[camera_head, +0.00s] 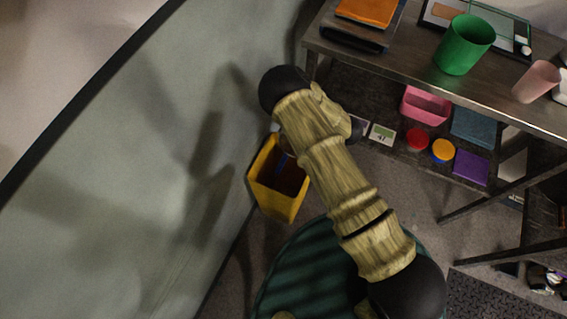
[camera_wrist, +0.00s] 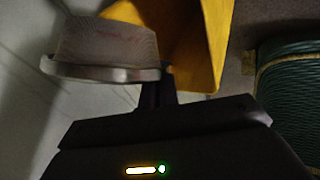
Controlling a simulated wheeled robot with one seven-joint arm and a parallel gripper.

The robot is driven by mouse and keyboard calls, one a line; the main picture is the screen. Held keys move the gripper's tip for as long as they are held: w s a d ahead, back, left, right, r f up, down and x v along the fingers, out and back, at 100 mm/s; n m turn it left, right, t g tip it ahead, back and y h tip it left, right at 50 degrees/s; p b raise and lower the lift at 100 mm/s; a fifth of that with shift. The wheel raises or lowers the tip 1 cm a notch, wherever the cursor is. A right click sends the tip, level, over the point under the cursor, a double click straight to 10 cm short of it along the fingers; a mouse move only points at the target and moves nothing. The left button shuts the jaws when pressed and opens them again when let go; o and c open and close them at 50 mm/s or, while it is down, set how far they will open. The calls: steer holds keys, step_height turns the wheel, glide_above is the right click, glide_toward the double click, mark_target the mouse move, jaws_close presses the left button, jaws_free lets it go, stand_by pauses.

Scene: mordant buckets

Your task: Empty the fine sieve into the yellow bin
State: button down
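The fine sieve (camera_wrist: 108,42), a pale mesh bowl with a metal rim, shows in the wrist view directly in front of my gripper (camera_wrist: 155,92). The dark fingers meet at the right end of the rim and look shut on it. The mesh bulges away from the wrist camera. The yellow bin (camera_wrist: 208,45) lies just beyond, and the sieve overlaps its left part in this view. In the head view the yellow bin (camera_head: 277,203) stands on the floor beside the pale wall, with a dark inside and something blue in it.
A dark metal shelf (camera_head: 400,68) stands at the upper right, with a green cup (camera_head: 464,45) and a pink cup (camera_head: 537,81) on top. Its lower shelf holds a pink tub (camera_head: 425,106) and several lids and boxes. The pale wall (camera_head: 120,190) is close on the left.

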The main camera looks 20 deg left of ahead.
steer(key=shift+r+t+b, duration=0.1)
steer(key=shift+t+b, duration=0.5)
steer(key=shift+b, duration=0.15)
steer(key=shift+s+a+r+t+b, duration=0.1)
steer(key=shift+s+a+t+b, duration=0.1)
steer(key=shift+s+t+b, duration=0.2)
steer(key=shift+w+d+n+h+b, duration=0.1)
steer(key=shift+d+n+h+b, duration=0.2)
steer(key=shift+b, duration=0.15)
steer(key=shift+a, duration=0.15)
steer(key=shift+s+a+r+t, duration=0.15)
steer(key=shift+s+a+t, duration=0.1)
steer(key=shift+s+t, duration=0.05)
steer(key=shift+d+t, duration=0.2)
steer(key=shift+t, duration=0.1)
